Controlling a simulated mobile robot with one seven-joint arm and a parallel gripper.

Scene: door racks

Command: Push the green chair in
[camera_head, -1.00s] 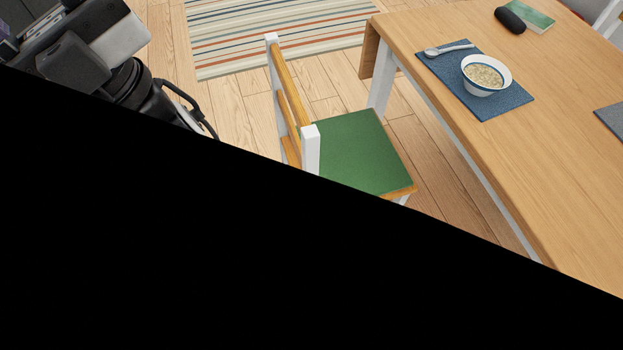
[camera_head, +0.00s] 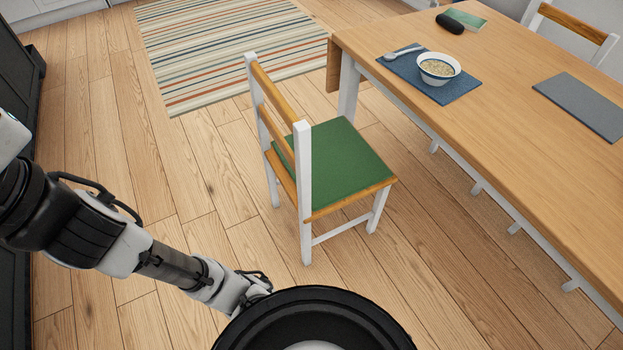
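The green chair (camera_head: 340,160) stands upright on the floor in the middle of the head view, with a green seat, white legs and wooden back slats. Its back is on the left and its seat faces the wooden table (camera_head: 500,130) on the right. A strip of floor shows between the seat and the table's near long edge. My arm reaches in from the left edge to the bottom middle, apart from the chair in the picture. Its far end runs behind a black round part at the bottom, and no gripper fingers show.
A bowl (camera_head: 438,68) and a spoon (camera_head: 402,51) are on a blue mat (camera_head: 462,88); a grey mat (camera_head: 582,105) lies farther right. Another chair (camera_head: 570,25) stands beyond the table. A striped rug (camera_head: 230,50) lies behind. Floor left of the green chair is clear.

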